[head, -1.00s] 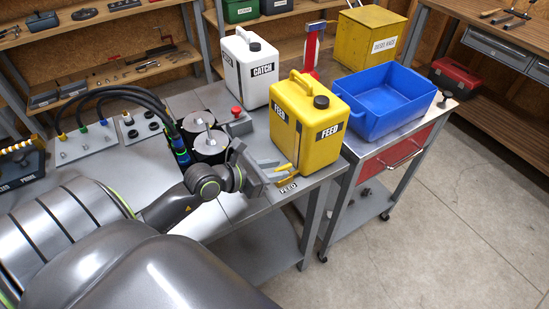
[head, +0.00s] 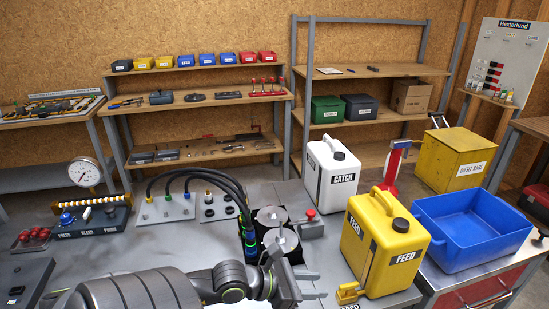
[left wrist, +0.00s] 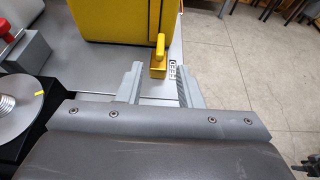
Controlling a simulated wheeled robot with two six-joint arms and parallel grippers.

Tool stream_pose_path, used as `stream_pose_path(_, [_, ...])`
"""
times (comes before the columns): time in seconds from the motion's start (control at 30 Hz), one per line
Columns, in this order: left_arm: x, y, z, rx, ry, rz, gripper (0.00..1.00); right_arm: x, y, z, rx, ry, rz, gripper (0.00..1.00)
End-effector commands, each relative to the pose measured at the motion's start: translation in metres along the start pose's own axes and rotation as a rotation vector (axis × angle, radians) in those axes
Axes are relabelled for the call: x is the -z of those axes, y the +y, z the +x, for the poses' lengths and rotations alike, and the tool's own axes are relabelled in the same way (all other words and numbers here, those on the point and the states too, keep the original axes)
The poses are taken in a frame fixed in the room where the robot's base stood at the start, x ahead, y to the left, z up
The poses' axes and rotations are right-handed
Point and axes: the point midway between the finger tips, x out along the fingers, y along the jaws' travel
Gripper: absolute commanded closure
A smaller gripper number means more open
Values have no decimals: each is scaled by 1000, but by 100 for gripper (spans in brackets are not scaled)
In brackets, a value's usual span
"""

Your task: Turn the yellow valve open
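The yellow valve (head: 349,293) sits low at the front of the yellow FEED can (head: 385,243), by the table edge. In the left wrist view the valve (left wrist: 158,58) has an upright yellow lever, beside a FEED label. My left gripper (head: 312,285) is just left of the valve in the head view. In the left wrist view its two fingers (left wrist: 157,85) are spread apart and empty, with the valve beyond them, between their tips in the picture. I cannot tell whether a finger touches it. My right gripper is not in view.
A blue bin (head: 470,228) is on the cart at right. Two cylinders with metal discs (head: 272,216) and a red button (head: 310,213) stand left of the FEED can. Black hoses (head: 205,172) arch nearby.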

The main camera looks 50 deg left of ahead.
Motion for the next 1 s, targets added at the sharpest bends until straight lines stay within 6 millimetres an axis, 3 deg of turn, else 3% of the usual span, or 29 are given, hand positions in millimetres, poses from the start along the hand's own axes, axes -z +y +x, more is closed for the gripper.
stream_pose_path(0.3, [-3, 0, -56, 2, 7, -1, 67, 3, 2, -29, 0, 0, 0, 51])
stream_pose_path(0.5, [-2, -1, -82, 2, 5, -2, 67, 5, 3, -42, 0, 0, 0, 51])
stream_pose_path(0.7, [-1, 0, -94, 2, 2, -1, 67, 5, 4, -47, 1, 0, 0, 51])
stream_pose_path(1.0, [0, 0, -96, 1, 0, -1, 67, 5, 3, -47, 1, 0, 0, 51])
